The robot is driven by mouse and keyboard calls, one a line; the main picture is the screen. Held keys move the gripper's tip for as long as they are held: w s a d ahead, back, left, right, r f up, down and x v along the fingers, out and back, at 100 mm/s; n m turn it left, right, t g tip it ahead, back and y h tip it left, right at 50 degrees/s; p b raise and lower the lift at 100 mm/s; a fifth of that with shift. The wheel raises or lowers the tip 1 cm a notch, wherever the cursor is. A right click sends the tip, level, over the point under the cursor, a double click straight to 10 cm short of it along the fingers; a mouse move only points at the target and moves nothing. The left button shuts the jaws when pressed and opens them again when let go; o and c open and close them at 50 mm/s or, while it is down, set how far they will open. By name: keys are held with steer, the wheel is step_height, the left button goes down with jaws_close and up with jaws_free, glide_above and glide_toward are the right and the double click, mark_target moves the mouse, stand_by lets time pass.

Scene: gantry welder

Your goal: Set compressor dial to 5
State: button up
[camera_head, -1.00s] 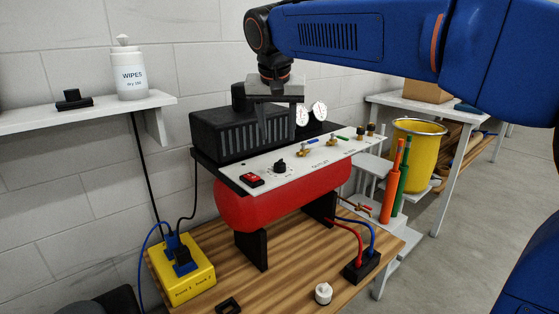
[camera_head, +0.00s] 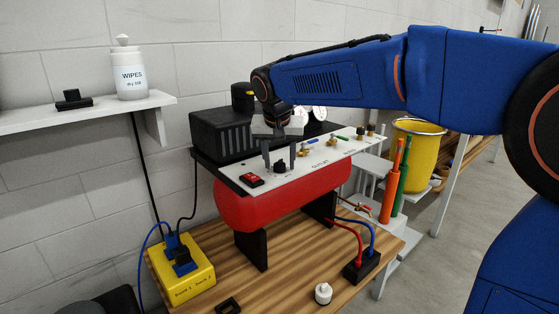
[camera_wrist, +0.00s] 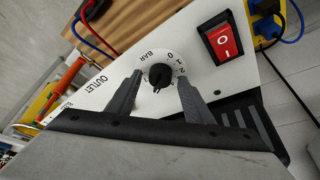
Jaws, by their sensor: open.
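The compressor is a red tank (camera_head: 285,200) with a white control panel (camera_head: 318,157) on top. Its black dial (camera_head: 280,167) sits on the panel near the red switch; in the wrist view the dial (camera_wrist: 160,76) is ringed by numbers and marked BAR. The digits 0, 1 and 2 read clearly; others are partly hidden, and I cannot tell the exact setting. My gripper (camera_head: 279,158) is open above the panel. In the wrist view, its fingers (camera_wrist: 158,83) stand on either side of the dial, apart from it.
A red rocker switch (camera_head: 251,180) lies left of the dial, and brass valves (camera_head: 331,141) and gauges (camera_head: 319,113) lie right and behind. A black ribbed housing (camera_head: 222,135) stands behind the panel. A yellow power box (camera_head: 185,272) is on the wooden bench (camera_head: 290,285).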

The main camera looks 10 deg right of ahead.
steer(key=c, duration=1)
steer(key=shift+c, duration=0.2)
steer(key=shift+n, duration=0.3)
steer(key=shift+d+n+y, duration=0.1)
steer(key=shift+n+y, duration=0.45)
steer(key=shift+n, duration=0.7)
steer(key=shift+d+n+y, duration=0.1)
steer(key=shift+n+y, duration=0.45)
steer(key=shift+n, duration=0.7)
steer(key=o, duration=1)
steer(key=shift+o, duration=0.2)
